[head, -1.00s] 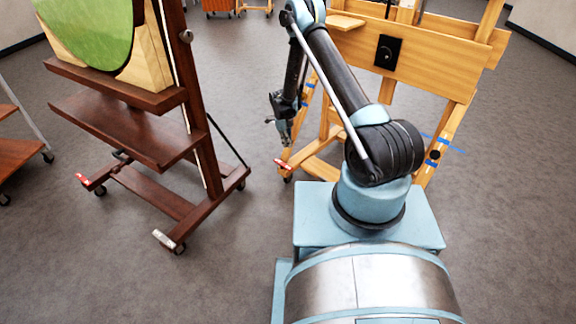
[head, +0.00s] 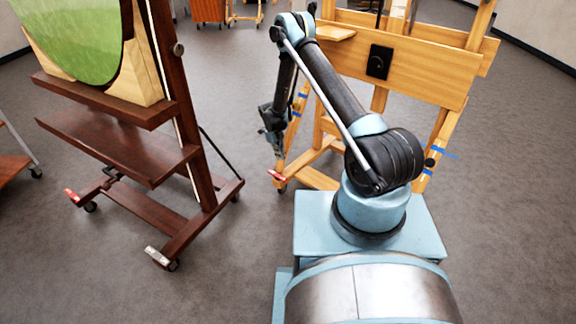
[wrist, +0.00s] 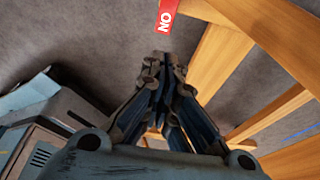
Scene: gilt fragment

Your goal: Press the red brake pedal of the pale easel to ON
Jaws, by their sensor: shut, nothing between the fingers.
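The pale easel (head: 418,70) stands ahead and to the right in the head view. Its red brake pedal (head: 276,175) sticks out at the low left foot, near the floor. In the wrist view the red pedal (wrist: 167,14) is at the top edge, with white ON lettering; its far end is cut off. My gripper (head: 278,152) hangs pointing down just above the pedal in the head view. In the wrist view my gripper's closed fingertips (wrist: 164,60) sit just below the pedal, with a gap in the picture. The fingers are shut and empty.
A dark brown easel (head: 110,150) with a green round picture stands to the left, with a red pedal (head: 72,195) and a pale one (head: 157,256) at its feet. More wooden furniture (head: 228,12) stands far back. Grey floor (head: 235,245) is clear between the easels.

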